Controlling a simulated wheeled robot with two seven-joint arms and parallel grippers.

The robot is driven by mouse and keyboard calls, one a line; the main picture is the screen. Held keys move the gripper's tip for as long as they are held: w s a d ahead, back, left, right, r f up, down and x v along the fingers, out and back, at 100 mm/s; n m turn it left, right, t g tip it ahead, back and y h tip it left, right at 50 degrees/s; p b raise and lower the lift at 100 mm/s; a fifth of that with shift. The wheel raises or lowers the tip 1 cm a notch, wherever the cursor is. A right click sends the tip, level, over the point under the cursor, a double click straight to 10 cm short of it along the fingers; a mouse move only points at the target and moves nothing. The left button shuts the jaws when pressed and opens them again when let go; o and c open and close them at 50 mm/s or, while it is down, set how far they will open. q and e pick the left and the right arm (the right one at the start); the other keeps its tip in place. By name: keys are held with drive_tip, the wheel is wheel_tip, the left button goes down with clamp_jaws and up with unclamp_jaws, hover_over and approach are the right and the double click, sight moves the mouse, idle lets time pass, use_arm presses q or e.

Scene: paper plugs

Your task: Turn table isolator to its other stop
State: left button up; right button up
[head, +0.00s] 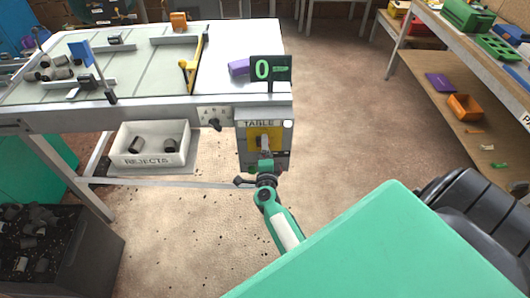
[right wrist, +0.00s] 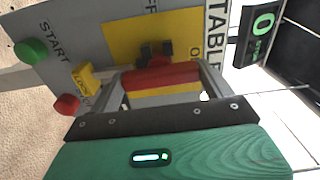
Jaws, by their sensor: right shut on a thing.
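The table isolator is on a grey box labelled TABLE (head: 245,155) under the table's front right corner. Its yellow plate (right wrist: 118,38) carries partly hidden lettering at the picture's top and right. The red handle (right wrist: 160,76) lies across the right wrist view, with a dark part behind it. My right gripper (head: 265,150) is shut on the handle, one finger at each end in the wrist view (right wrist: 168,88). The handle's exact stop cannot be told. My left gripper is not in view.
A green START button (right wrist: 31,51), a yellow part (right wrist: 84,79) and a red button (right wrist: 67,104) sit beside the isolator. A display reading 0 (head: 270,69) stands above it. The REJECTS bin (head: 150,147) is left of it. Open floor lies to the right.

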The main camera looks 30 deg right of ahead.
idle(0.3)
drive_tip(key=shift+f+m, duration=0.1)
drive_tip(key=shift+m, duration=0.2)
drive_tip(key=o, duration=0.9)
drive_tip(key=shift+a, duration=0.1)
